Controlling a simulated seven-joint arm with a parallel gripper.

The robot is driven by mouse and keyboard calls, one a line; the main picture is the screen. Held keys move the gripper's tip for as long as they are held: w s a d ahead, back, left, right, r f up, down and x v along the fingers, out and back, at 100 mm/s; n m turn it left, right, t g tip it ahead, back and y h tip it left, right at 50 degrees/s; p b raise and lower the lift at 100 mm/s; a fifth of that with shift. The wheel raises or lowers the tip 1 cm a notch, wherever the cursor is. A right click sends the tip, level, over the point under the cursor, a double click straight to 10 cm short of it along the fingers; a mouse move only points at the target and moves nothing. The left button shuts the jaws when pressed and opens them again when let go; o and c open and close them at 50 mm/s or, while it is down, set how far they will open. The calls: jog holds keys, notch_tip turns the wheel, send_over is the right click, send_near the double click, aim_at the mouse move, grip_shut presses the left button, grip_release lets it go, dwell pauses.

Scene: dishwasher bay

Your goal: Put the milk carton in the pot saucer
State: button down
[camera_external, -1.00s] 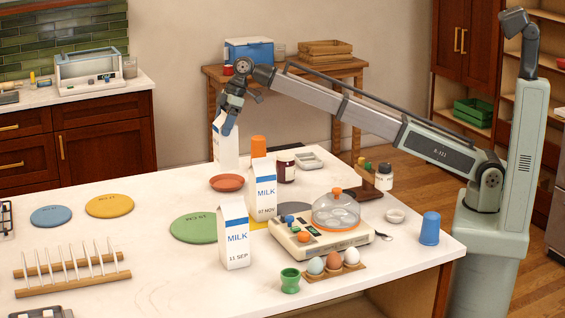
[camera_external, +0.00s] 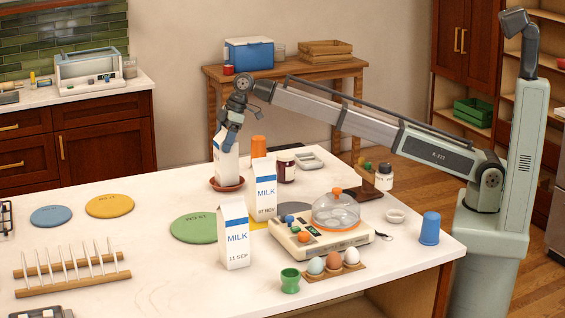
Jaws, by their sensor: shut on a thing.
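A white milk carton (camera_external: 226,168) stands upright at the terracotta pot saucer (camera_external: 215,186) near the far side of the counter. Its base is inside the saucer's outline, with the rim showing around it; I cannot tell whether it touches the saucer floor. My gripper (camera_external: 228,143) points down and is shut on the upper part of this carton, hiding its top. Two more milk cartons stand closer: one with a "07 NOV" date (camera_external: 263,190) and one marked "11 SEP" (camera_external: 235,236).
An orange-capped thing (camera_external: 258,147) and a dark jar (camera_external: 285,168) stand right of the saucer. A green disc (camera_external: 194,228) lies in front. An egg cooker (camera_external: 320,236), eggs (camera_external: 333,262) and a blue cup (camera_external: 430,228) are at the right.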

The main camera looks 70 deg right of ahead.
jog(key=shift+f, duration=0.45)
grip_release()
jog(key=shift+r, duration=0.3)
jog(key=v, duration=1.2)
jog(key=shift+r, duration=0.3)
